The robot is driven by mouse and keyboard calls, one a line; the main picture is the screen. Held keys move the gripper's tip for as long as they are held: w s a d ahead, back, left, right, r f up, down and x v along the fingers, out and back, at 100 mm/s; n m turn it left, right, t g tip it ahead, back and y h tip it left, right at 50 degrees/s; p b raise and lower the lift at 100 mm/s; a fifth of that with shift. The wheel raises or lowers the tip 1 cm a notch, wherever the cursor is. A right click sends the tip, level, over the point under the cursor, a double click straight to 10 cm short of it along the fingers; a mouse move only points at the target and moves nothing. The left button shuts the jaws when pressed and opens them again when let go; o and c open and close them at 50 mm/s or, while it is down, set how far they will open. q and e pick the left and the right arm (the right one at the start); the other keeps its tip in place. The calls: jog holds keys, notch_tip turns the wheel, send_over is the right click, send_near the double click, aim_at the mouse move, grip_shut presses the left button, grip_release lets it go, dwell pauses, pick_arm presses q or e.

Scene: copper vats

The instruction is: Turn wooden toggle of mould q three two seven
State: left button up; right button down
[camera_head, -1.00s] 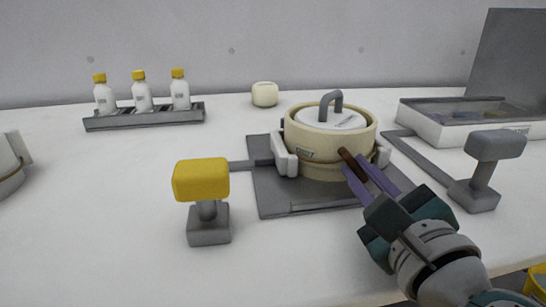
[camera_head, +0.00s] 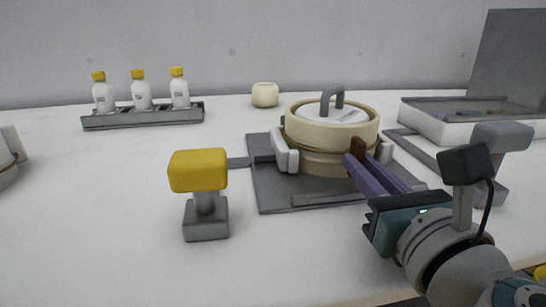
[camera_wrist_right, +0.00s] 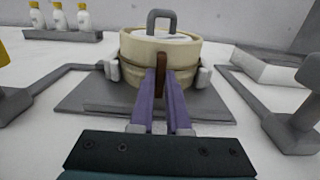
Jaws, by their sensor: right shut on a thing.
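The mould (camera_head: 330,135) is a round cream vessel with a white lid and a grey loop handle. It stands on a dark grey plate (camera_head: 275,198), between white clamp pads. The brown wooden toggle (camera_head: 358,147) is on its front side; in the right wrist view the toggle (camera_wrist_right: 162,74) stands upright. My right gripper (camera_head: 354,168) is shut on the toggle, its purple fingers on either side of it; they also show in the right wrist view (camera_wrist_right: 162,88). The mould's label is hidden now. My left gripper is not in view.
A yellow-topped lever (camera_head: 198,172) stands left of the plate and a grey lever (camera_head: 501,137) right of it. A rack (camera_head: 145,119) with three yellow-capped bottles is at back left. A shallow tray (camera_head: 440,125) is at back right. The front left table is clear.

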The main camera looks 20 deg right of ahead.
dwell(0.5)
jog(key=c, duration=1.2)
grip_release()
jog(key=shift+o, duration=0.2)
jog(key=shift+s, duration=0.1)
jog(key=b+v, duration=0.3)
jog(key=v, duration=0.5)
jog(key=shift+s+a+f, duration=0.1)
jog(key=shift+s+f, duration=0.1)
jog(key=shift+s, duration=0.15)
jog(key=shift+s+a+r, duration=0.15)
jog(key=shift+s, duration=0.4)
